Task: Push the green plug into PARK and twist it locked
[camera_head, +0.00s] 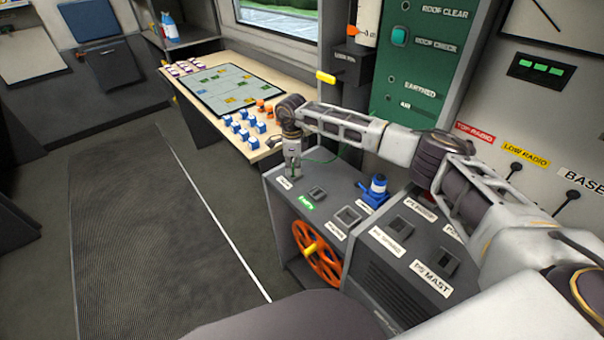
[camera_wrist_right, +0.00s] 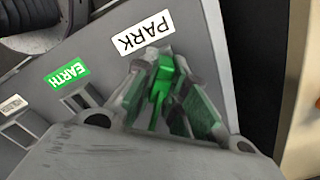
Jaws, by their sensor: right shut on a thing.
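My right gripper (camera_head: 293,172) points down over the far left corner of the grey socket box (camera_head: 268,210). In the right wrist view, its fingers (camera_wrist_right: 165,95) are shut on the green plug (camera_wrist_right: 163,77). The white PARK label (camera_wrist_right: 142,33) lies just beyond the plug in that view, and shows small in the head view (camera_head: 284,184). The gripper hides the PARK socket, so I cannot tell how deep the plug sits or whether it is turned. The green EARTH label (camera_wrist_right: 68,73) is to the left. My left gripper is not in view.
A blue plug (camera_head: 376,191) stands on the box, right of my gripper. An orange wheel (camera_head: 318,255) is on its front. A second box with a PS MAST label (camera_head: 431,279) stands nearer. The map table (camera_head: 215,65) is behind, and the floor on the left is clear.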

